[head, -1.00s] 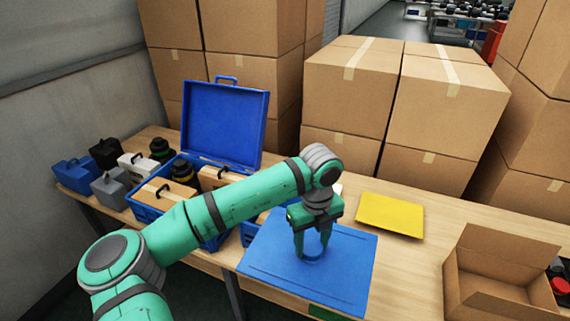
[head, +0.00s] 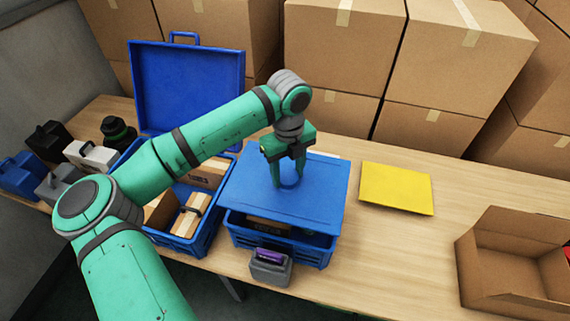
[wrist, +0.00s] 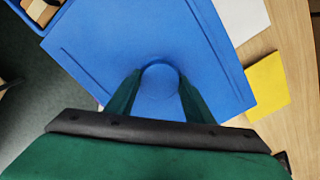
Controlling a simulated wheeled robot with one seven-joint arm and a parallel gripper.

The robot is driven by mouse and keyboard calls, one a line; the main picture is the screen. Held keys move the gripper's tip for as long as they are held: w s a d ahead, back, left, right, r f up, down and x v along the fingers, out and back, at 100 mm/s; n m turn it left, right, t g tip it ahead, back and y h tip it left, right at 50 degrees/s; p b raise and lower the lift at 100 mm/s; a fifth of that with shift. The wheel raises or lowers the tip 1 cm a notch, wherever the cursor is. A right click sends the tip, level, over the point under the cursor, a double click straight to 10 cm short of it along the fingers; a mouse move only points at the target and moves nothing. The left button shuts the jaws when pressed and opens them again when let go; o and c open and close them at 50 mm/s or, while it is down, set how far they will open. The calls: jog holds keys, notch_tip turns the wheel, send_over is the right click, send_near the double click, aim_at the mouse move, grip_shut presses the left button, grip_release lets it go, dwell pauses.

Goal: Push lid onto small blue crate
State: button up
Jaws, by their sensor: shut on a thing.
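The blue lid (head: 318,190) is a flat panel with a small round handle in its middle. My gripper (head: 289,184) is shut on that handle from above; the wrist view shows the fingers (wrist: 155,95) on either side of it. The small blue crate (head: 285,247) stands on the table beneath the lid. The lid covers most of its top and looks slightly tilted, with a gap along the near side where dark contents show. I cannot tell whether the lid touches the rim at the back.
A larger blue case (head: 190,92) with its lid raised stands left of the crate, holding boxes. A grey container (head: 270,267) sits in front of the crate. A yellow panel (head: 396,188) and an open cardboard box (head: 512,262) lie to the right. Stacked cartons (head: 340,65) line the back.

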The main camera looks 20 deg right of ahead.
jog(key=shift+a+f, duration=0.1)
jog(key=shift+f, duration=0.2)
jog(key=shift+s+a+f, duration=0.1)
jog(key=shift+s+f, duration=0.05)
jog(key=shift+f, duration=0.55)
jog(key=shift+s+f, duration=0.15)
jog(key=shift+f, duration=1.65)
jog(key=shift+w+f, duration=0.1)
jog(key=shift+f, duration=1.8)
dwell(0.6)
jog(key=o, duration=1.2)
jog(key=shift+o, duration=0.9)
jog(key=o, duration=0.7)
jog(key=shift+c, duration=0.2)
